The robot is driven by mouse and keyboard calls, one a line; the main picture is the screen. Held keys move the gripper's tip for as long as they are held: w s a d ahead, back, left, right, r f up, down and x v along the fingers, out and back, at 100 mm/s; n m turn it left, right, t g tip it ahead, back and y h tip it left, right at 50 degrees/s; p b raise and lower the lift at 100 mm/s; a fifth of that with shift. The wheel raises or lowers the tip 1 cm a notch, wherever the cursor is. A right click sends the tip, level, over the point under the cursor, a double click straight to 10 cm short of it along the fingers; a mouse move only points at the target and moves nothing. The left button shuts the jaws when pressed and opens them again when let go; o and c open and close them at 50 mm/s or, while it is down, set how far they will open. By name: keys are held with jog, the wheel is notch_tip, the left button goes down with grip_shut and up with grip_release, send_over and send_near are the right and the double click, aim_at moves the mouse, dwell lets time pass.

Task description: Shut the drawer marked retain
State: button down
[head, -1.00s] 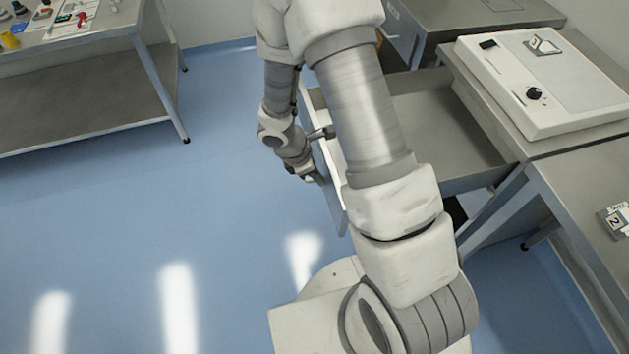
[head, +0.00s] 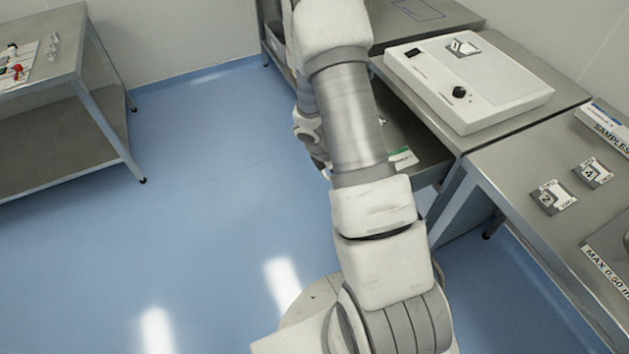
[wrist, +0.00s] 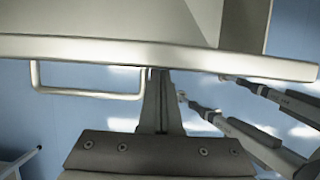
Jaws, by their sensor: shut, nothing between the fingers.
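The open drawer (head: 412,130) juts out to the left from under the bench with the white device, partly hidden behind my arm. No "retain" marking is readable. In the wrist view, the drawer's front panel (wrist: 110,46) spans the picture, with a bar handle (wrist: 85,80) left of my gripper (wrist: 159,74). My gripper is shut and empty. Its fingertips are at the panel, beside the handle and not around it; whether they touch is hard to tell. My gripper's fingertips are hidden in the head view.
A green-and-white item (head: 403,157) shows in the drawer. The white device (head: 470,80) stands on the bench above. A right-hand table (head: 500,165) holds numbered cards (head: 553,196). A steel table (head: 60,115) stands at left. Blue floor between is clear.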

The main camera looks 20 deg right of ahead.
jog(key=d+p, duration=0.7)
jog(key=d, duration=1.9)
jog(key=shift+d, duration=0.1)
